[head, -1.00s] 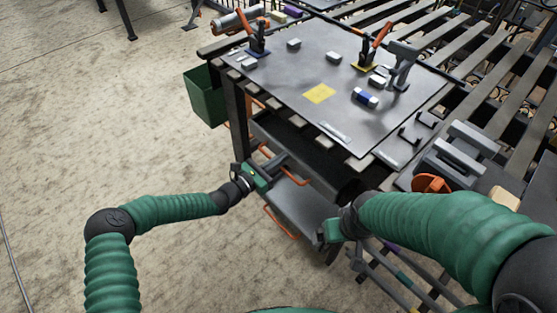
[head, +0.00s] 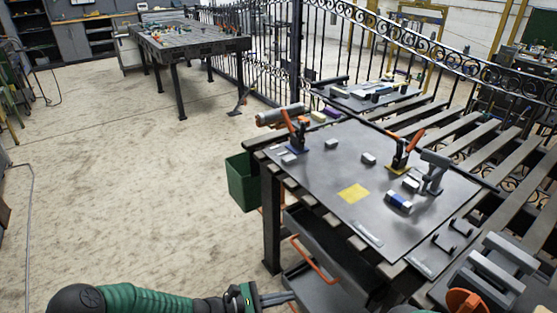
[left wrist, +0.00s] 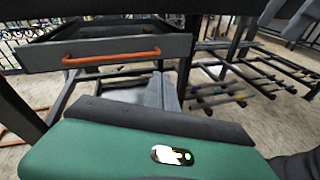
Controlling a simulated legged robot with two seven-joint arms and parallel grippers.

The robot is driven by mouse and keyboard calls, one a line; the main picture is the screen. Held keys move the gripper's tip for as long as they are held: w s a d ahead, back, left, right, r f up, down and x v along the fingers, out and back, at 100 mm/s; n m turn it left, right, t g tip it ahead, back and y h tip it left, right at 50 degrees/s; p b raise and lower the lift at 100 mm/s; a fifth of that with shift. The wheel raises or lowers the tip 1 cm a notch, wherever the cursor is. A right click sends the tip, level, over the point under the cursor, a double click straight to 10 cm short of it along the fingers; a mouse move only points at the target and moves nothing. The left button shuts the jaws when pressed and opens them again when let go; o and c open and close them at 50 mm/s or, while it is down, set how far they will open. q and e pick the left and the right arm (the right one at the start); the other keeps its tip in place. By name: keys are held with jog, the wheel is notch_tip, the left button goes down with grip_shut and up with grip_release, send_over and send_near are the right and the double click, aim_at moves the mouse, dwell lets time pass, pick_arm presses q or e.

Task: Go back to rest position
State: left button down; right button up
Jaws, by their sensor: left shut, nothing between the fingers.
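My left gripper (head: 280,299) is at the bottom edge of the head view, in front of the workbench's lower drawer area. Its grey fingers are together with nothing between them. In the left wrist view the fingers (left wrist: 162,92) point toward the workbench's underside, below a grey drawer with an orange handle (left wrist: 112,58). They appear apart from the drawer.
The metal workbench (head: 310,185) holds two orange-handled clamps, a yellow square (head: 353,193), small blocks and a blue-white piece (head: 399,202). A green bin (head: 241,182) hangs at its left. An orange handle (head: 315,260) sticks out in front. Open floor (head: 110,200) lies to the left.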

pick_arm(q)
jog(key=s+a+f+m+g+y, duration=0.1)
jog(key=s+a+m+g+y, duration=0.25)
jog(key=s+m, duration=0.3)
jog(key=s+a+m+g+y, duration=0.3)
jog(key=s+a+m+y, duration=0.15)
jog(key=s, duration=0.35)
jog(key=s+a+r+m+t+y, duration=0.1)
jog(key=s+a+r+m+y, duration=0.1)
jog(key=a+r+m+y, duration=0.3)
jog(key=s+a+r+m+t+y+p, duration=0.1)
jog(key=s+a+r+m+t+y, duration=0.2)
jog(key=a+r, duration=0.45)
notch_tip(320, 180, up, 14)
jog(key=w+a+h+p, duration=0.1)
jog(key=p, duration=1.4)
jog(key=shift+w+f+p, duration=0.2)
jog(key=shift+w+p, duration=0.1)
jog(key=shift+w, duration=0.05)
pick_arm(e)
jog(key=w+v, duration=0.1)
jog(key=v, duration=0.7)
jog(key=w+v, duration=0.2)
jog(key=v, duration=0.6)
jog(key=shift+w+r, duration=0.25)
jog(key=shift+r, duration=0.3)
jog(key=shift+c, duration=0.5)
